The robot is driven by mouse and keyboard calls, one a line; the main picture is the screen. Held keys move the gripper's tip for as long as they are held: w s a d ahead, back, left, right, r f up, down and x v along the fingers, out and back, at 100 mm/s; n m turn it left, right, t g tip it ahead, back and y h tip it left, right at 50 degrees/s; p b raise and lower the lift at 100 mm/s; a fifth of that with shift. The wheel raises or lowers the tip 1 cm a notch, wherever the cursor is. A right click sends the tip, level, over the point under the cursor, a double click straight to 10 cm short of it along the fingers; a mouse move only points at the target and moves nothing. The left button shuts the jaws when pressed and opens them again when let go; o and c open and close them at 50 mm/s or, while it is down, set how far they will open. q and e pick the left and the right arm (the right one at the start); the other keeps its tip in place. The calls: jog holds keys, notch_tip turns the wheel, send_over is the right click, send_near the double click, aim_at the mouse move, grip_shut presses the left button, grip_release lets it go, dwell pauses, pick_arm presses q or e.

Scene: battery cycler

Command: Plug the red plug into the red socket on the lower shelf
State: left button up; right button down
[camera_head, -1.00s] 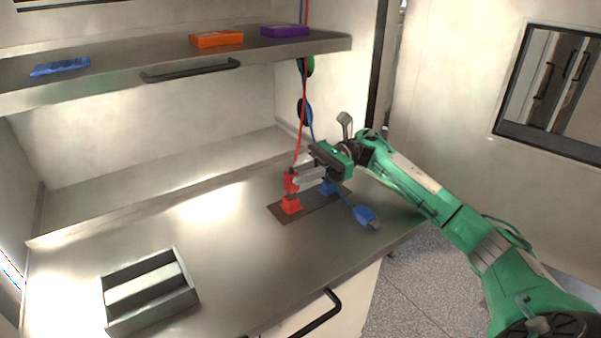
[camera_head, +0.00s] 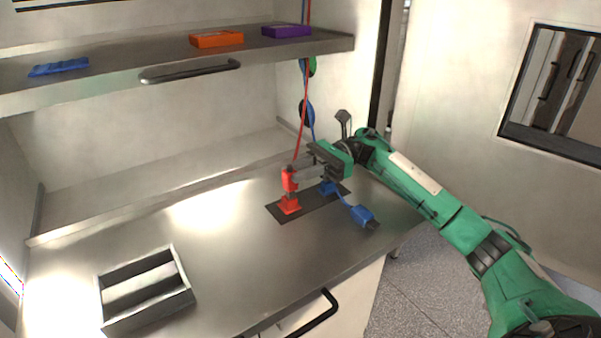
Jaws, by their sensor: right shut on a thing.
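The red plug (camera_head: 289,179) is upright, with a red cable rising from its top. The red socket (camera_head: 289,206) sits on the near left end of a dark plate (camera_head: 312,205) on the lower shelf. The plug is directly above the socket and looks touching or very close; I cannot tell how deep it sits. My right gripper (camera_head: 294,174) reaches in from the right and is shut on the red plug. Its fingers hide part of the plug. The blue socket (camera_head: 328,187) is at the plate's other end, partly hidden behind the gripper. My left gripper is not in view.
A blue plug (camera_head: 363,215) lies on the shelf right of the plate, on a blue cable. A metal tray (camera_head: 150,318) stands at front left. The upper shelf (camera_head: 120,66) holds orange (camera_head: 216,39) and purple (camera_head: 286,31) boxes and a blue packet (camera_head: 58,68). The left middle is clear.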

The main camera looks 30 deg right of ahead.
jog(key=shift+w+r, duration=0.1)
jog(key=shift+r, duration=0.85)
jog(key=shift+d, duration=0.1)
